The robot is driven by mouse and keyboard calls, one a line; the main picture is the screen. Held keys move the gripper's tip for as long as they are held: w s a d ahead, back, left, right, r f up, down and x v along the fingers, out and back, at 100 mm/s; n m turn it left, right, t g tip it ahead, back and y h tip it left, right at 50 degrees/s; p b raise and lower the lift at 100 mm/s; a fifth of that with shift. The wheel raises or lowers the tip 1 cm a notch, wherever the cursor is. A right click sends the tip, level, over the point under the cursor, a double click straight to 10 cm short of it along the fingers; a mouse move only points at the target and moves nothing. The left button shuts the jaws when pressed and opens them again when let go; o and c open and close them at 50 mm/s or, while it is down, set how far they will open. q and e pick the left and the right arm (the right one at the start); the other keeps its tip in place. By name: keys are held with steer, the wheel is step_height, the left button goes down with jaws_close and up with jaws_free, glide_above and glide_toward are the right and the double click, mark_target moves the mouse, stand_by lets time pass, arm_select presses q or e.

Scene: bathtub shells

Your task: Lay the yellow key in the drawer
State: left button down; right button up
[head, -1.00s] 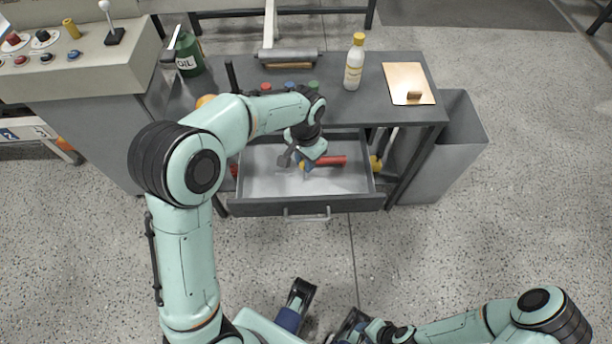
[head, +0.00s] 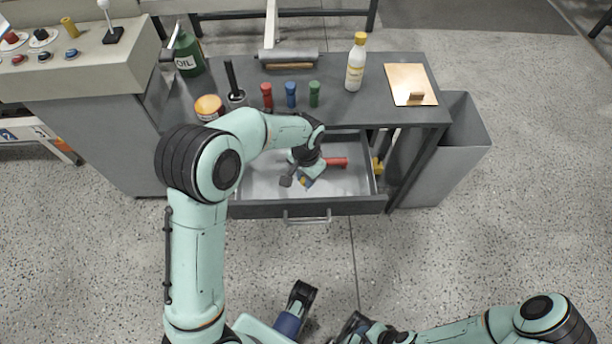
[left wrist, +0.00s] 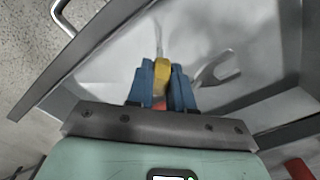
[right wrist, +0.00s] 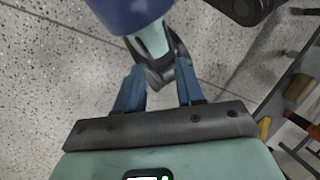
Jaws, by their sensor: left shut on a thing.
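The yellow key (left wrist: 162,76) is pinched upright between the blue fingers of my left gripper (left wrist: 162,84). In the head view, a small bit of yellow shows at the fingertips of my left gripper (head: 307,182), inside the outline of the open drawer (head: 350,207). In the left wrist view, the pale drawer floor lies beyond the fingertips; I cannot tell whether the key touches it. My right gripper (right wrist: 157,88) is open and empty, its two blue fingers apart above the speckled floor.
A red cylinder (head: 337,162) lies in the drawer, right of my left gripper. A dark grey bench (head: 340,103) above holds red, blue and green pegs, an orange-lidded jar (head: 208,107) and a white bottle (head: 355,65). A grey bin (head: 449,160) stands at right.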

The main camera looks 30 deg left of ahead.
arm_select(q)
steer(key=c, duration=1)
jaws_free()
steer(key=shift+r, duration=0.4)
step_height(320, 180, up, 12)
steer(key=p, duration=0.2)
steer(key=shift+f+p, duration=0.25)
steer(key=shift+p, duration=0.1)
